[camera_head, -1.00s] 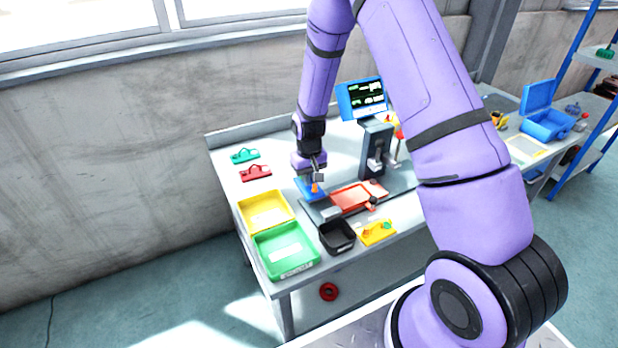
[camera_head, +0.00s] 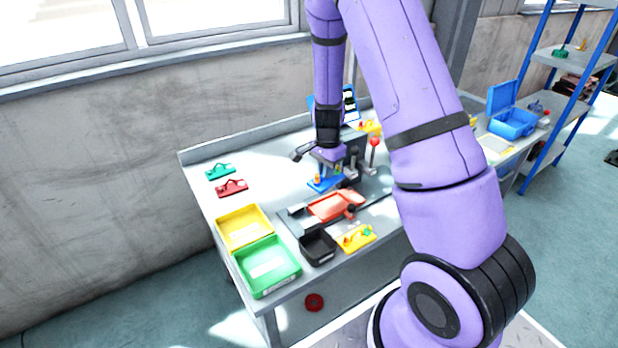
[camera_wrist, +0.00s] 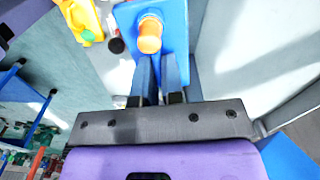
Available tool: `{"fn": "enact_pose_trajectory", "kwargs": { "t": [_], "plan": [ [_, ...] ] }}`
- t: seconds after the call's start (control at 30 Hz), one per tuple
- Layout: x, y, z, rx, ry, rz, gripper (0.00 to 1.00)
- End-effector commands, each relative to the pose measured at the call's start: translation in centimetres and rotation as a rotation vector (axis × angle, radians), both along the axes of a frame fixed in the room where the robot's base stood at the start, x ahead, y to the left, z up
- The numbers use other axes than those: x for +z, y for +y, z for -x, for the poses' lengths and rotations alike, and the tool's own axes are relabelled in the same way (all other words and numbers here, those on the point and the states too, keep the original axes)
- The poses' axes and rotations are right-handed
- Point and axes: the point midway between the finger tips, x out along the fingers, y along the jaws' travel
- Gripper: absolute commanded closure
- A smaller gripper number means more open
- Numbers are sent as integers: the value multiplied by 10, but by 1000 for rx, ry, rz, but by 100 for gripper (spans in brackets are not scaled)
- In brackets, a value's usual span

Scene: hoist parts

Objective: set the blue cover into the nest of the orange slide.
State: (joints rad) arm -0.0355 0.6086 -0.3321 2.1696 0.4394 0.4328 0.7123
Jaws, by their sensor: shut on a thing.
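The blue cover (camera_head: 322,185) is a flat plate with an orange knob, held over the back edge of the bench fixture. It also shows in the wrist view (camera_wrist: 178,20), where the knob stands just beyond my fingertips. My gripper (camera_head: 323,173) is shut on the blue cover; the wrist view shows its two fingers (camera_wrist: 159,65) close together at the plate. The orange slide (camera_head: 338,206) is a shallow orange-red tray in front of the cover, apart from it in the picture. Height above the bench is hard to tell.
A press-like post (camera_head: 356,155) and a screen (camera_head: 349,103) stand close behind my gripper. A black bin (camera_head: 318,249) and a yellow part (camera_head: 357,238) lie in front of the slide. Yellow (camera_head: 243,228) and green (camera_head: 268,267) trays sit left. Red (camera_head: 231,188) and green (camera_head: 220,172) covers lie back left.

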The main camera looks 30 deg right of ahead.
Motion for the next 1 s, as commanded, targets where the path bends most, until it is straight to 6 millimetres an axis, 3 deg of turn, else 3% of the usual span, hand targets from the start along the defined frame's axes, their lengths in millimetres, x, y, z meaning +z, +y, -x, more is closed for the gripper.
{"fn": "enact_pose_trajectory", "kwargs": {
  "t": [0.2, 0.73, 1.0],
  "plan": [
    [7, -12, 7, -174, -8, -5, 100],
    [-29, -13, 8, -181, -8, -5, 100],
    [-32, -13, 7, -180, -10, -5, 100]
  ]
}}
